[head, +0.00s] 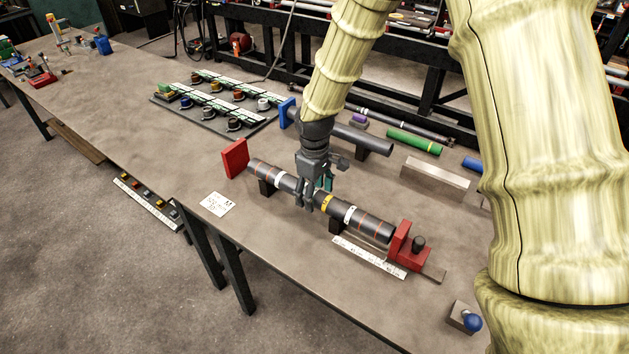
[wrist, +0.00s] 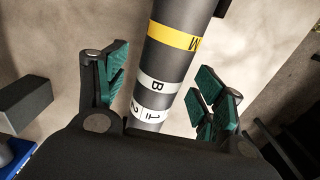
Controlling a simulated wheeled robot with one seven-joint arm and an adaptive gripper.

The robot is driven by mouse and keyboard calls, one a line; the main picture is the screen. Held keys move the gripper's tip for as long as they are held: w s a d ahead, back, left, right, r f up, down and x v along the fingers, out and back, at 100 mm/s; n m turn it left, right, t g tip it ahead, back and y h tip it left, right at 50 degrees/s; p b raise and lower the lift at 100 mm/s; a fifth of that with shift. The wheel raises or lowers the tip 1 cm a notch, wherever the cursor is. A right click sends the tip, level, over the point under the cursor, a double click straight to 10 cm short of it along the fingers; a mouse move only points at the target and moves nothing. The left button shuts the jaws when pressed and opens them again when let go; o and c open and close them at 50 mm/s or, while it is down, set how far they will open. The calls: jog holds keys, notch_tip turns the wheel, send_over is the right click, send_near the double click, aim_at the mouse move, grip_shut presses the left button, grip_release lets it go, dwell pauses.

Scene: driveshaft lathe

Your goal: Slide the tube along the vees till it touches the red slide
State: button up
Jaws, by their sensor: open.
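The dark grey tube (head: 362,222) lies on two dark vees (head: 336,227), with orange rings, white bands and a yellow band. Its right end is close to the red slide (head: 405,244), which carries a black knob; I cannot tell whether they touch. A red plate (head: 235,158) stands by its left end. My gripper (head: 314,194) points down over the middle of the tube. In the wrist view the gripper (wrist: 163,92) is open, its green pads on either side of the tube (wrist: 176,61) with gaps. The yellow and white bands show there.
A paper scale (head: 368,258) lies in front of the slide, and a white card (head: 218,204) at the table edge. Behind are a grey tube with a blue end plate (head: 288,112), a green tube (head: 414,142) and a metal block (head: 436,172). A blue knob (head: 471,321) stands front right.

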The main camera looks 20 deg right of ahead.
aim_at(319, 192)
jog(key=shift+s+f, duration=0.1)
jog(key=shift+f, duration=0.3)
grip_shut()
jog(key=shift+s+d+p, duration=0.35)
jog(key=shift+s+p, duration=0.05)
jog(key=shift+p, duration=0.1)
dwell(1.6)
grip_release()
jog(key=shift+s+f, duration=0.1)
notch_tip(319, 192, up, 12)
dwell(0.7)
